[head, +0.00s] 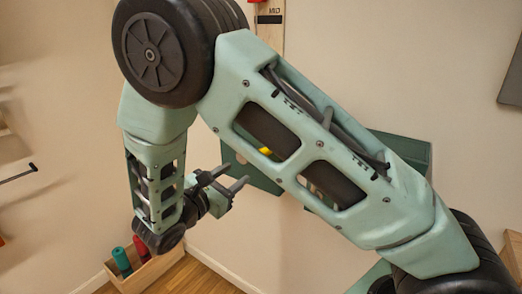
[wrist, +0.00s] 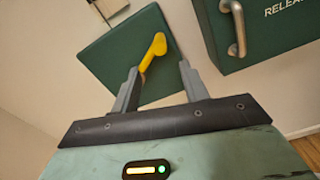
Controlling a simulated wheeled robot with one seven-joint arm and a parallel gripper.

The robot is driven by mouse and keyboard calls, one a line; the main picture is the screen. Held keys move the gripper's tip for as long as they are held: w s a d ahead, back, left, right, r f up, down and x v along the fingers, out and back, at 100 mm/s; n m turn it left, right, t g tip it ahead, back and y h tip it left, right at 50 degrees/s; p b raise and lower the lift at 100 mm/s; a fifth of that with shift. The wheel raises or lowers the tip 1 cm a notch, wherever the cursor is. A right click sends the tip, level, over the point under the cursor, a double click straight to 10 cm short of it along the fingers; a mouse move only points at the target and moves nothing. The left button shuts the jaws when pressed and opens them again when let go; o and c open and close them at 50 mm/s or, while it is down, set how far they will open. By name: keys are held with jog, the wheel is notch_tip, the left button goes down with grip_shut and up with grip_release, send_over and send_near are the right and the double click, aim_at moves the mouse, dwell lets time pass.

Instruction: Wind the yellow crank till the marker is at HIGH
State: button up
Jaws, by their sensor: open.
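The yellow crank (wrist: 153,50) shows in the wrist view, on a dark green plate (wrist: 110,55). My gripper (wrist: 160,72) is open, with its two grey fingers apart. In that picture the crank's lower end lies between the fingertips; I cannot tell whether they touch it. In the head view my gripper (head: 229,177) is in front of the green plate (head: 246,174), and only a bit of yellow (head: 265,151) shows through my arm's opening. A wooden scale strip (head: 270,33) at the top reads MID, with a black marker (head: 270,19) just below that word. HIGH is not visible.
A green box (wrist: 270,50) lettered RELEA…, with a metal handle (wrist: 236,28), is beside the plate at right. In the head view a wooden crate (head: 155,269) with a teal and a red cylinder stands on the floor at lower left. My arm hides much of the wall.

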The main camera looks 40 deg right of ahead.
jog(key=p+x, duration=0.4)
jog(key=x, duration=0.7)
jog(key=shift+d+r, duration=0.1)
jog(key=shift+d, duration=0.2)
jog(key=shift+x, duration=0.75)
jog(key=shift+w, duration=0.1)
grip_shut()
